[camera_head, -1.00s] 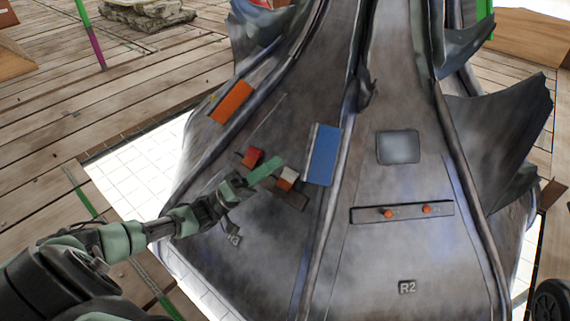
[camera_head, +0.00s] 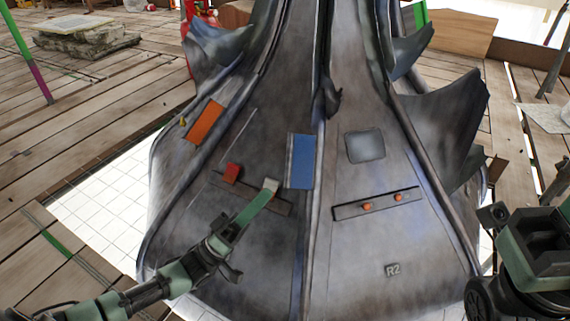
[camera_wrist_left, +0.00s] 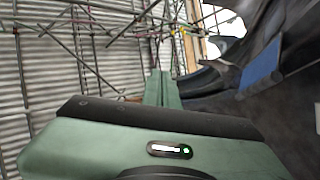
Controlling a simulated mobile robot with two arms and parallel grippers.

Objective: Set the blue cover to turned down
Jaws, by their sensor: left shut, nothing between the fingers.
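The blue cover (camera_head: 301,162) is a flat rectangular panel on the grey spire skin, with a pale strip along its left edge. It also shows at the upper right of the left wrist view (camera_wrist_left: 262,68). I cannot tell its exact tilt. My left gripper (camera_head: 266,194) is shut and empty, its green fingers pointing up and right, below and left of the cover and apart from it. The fingers also show together in the left wrist view (camera_wrist_left: 160,88). My right gripper's fingers are not seen.
An orange panel (camera_head: 204,122) is at the left. A red block (camera_head: 232,172) and a pale block (camera_head: 271,184) sit on a dark rail by my left fingertips. Right of the ridge are a grey window (camera_head: 365,146) and a bar with two orange knobs (camera_head: 367,206).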

